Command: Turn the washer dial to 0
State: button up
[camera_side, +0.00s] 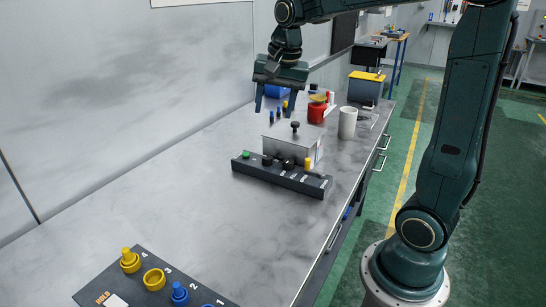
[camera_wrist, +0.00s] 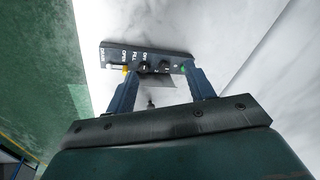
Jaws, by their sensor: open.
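My gripper (camera_side: 275,110) is open and empty, pointing down, well above the table. In the wrist view its two fingers (camera_wrist: 160,76) stand wide apart, with the control strip beyond their tips. The dark control strip (camera_side: 310,183) lies mid-table and also shows in the wrist view (camera_wrist: 113,55). It carries a green button (camera_side: 246,155), dark knobs (camera_side: 288,165) and a yellow part (camera_side: 308,162). Behind it is a grey metal box (camera_side: 284,144) with a dark knob (camera_side: 295,125) on top. I cannot tell which knob is the washer dial, nor read its setting.
The table between is clear; a wall runs along the left.

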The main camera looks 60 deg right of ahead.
jog(key=shift+s+a+r+n, duration=0.2)
jog(key=shift+s+a+n, duration=0.35)
jog(key=shift+s, duration=0.15)
jog(key=shift+s+a+r+n, duration=0.2)
jog(key=shift+s+a+n, duration=0.25)
jog(key=shift+s+a, duration=0.15)
jog(key=s+a+f+n+t, duration=0.1)
jog(key=s+a+n, duration=0.3)
jog(key=s, duration=0.3)
jog(key=s+a+f+n+t, duration=0.1)
jog(key=s+a+n+t, duration=0.1)
jog(key=s+n, duration=0.4)
jog(key=shift+s+a+f+n+y, duration=0.3)
jog(key=shift+s+a+f+n, duration=0.1)
jog(key=shift+s+a, duration=0.65)
jog(key=shift+d, duration=0.15)
